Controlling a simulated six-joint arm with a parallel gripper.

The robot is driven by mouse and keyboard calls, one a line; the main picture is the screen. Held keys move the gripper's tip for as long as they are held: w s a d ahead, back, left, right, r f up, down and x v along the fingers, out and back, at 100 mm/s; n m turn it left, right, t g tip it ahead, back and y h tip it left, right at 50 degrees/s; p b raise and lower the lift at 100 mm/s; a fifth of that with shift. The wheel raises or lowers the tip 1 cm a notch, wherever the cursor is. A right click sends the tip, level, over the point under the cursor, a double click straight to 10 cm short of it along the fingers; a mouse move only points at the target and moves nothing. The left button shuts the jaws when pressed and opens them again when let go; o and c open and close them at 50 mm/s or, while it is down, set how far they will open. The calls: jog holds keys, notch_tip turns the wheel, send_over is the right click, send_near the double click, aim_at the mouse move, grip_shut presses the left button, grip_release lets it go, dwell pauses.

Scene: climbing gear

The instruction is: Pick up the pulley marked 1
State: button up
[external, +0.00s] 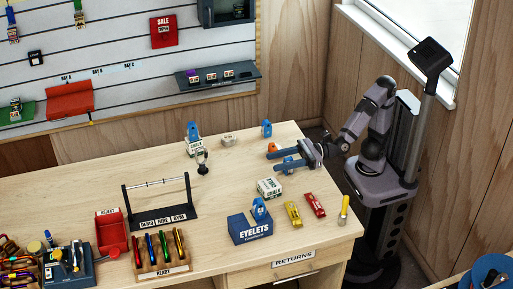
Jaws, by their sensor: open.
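My gripper (274,161) reaches in from the right over the back right of the bench, its two fingers apart and pointing left. A small blue item (289,161), which looks like a pulley, shows between or just beyond the fingers; contact cannot be told. Other blue pulley-like pieces are at the back of the bench: one on a white block (193,131) and one standing alone (266,128). Another (259,209) is on the blue eyelets box (250,231). The numbers on them are too small to read, so I cannot tell which is marked 1.
A white chalk box (269,188), a yellow piece (293,213) and a red piece (315,205) lie in front of my gripper. An orange piece (272,147) is beside the fingers. A black rack (160,208) stands left. The bench middle is mostly clear.

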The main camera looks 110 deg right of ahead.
grip_shut()
jog(key=shift+r, duration=0.1)
notch_tip(320, 180, up, 10)
jog(key=p, duration=0.2)
dwell(0.6)
